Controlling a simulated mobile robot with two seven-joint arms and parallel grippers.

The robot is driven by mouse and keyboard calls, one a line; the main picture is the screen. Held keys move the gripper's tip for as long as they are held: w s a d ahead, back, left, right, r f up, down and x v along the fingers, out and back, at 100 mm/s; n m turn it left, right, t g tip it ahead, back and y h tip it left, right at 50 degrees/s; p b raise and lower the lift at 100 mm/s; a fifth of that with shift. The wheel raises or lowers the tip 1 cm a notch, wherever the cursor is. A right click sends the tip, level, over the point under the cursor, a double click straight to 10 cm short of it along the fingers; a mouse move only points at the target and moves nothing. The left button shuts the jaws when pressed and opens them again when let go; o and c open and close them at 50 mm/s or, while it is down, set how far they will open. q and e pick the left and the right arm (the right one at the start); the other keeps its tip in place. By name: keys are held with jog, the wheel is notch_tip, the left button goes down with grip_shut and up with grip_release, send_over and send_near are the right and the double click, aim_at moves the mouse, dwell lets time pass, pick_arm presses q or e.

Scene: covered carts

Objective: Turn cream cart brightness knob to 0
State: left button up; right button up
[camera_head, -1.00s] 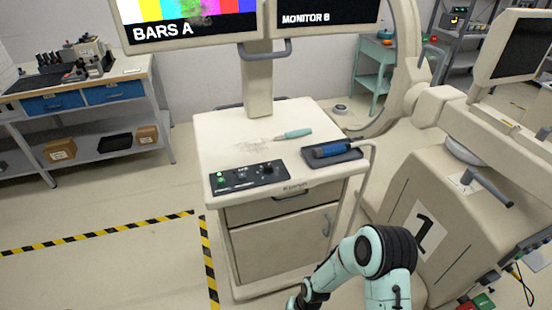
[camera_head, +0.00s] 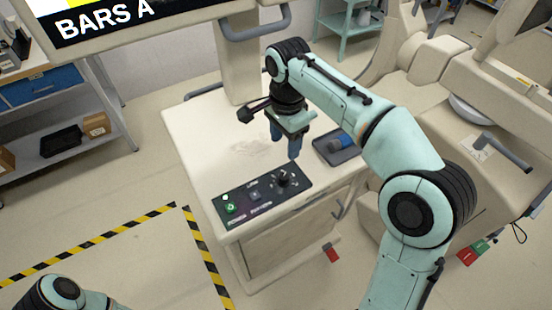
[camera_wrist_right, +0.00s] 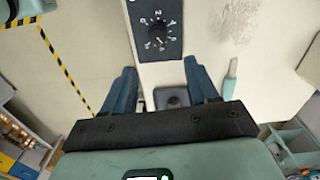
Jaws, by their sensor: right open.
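The cream cart (camera_head: 190,125) stands in the middle of the head view. A black control panel (camera_head: 240,207) lies along the front of its top, with a green button (camera_head: 230,208) at the left end. A dark round knob (camera_head: 285,178) ringed by pale marks sits at the right end. In the right wrist view the knob (camera_wrist_right: 157,34) has numbers around it; its exact setting is too small to read. My right gripper (camera_head: 287,149) points down above the cart top, behind and above the knob. Its two blue fingers are apart and empty (camera_wrist_right: 162,84). My left gripper is out of view.
A dark tray (camera_head: 333,152) with a blue-handled item is right of the gripper. A teal-handled tool (camera_wrist_right: 230,80) lies on the top. A monitor reading BARS A (camera_head: 110,22) overhangs the back. A large cream machine (camera_head: 480,130) stands at right. Striped tape (camera_head: 205,255) marks the floor.

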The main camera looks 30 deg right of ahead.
aim_at(284, 176)
jog(key=f, duration=0.4)
jog(key=f+b, duration=0.1)
jog(key=f, duration=0.3)
jog(key=f+b, duration=0.1)
jog(key=f, duration=0.3)
jog(key=shift+s, duration=0.35)
jog(key=shift+a+f, duration=0.1)
jog(key=shift+f, duration=0.4)
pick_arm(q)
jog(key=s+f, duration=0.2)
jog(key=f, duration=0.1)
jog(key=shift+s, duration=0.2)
pick_arm(e)
jog(key=shift+w, duration=0.1)
jog(key=c, duration=1.1)
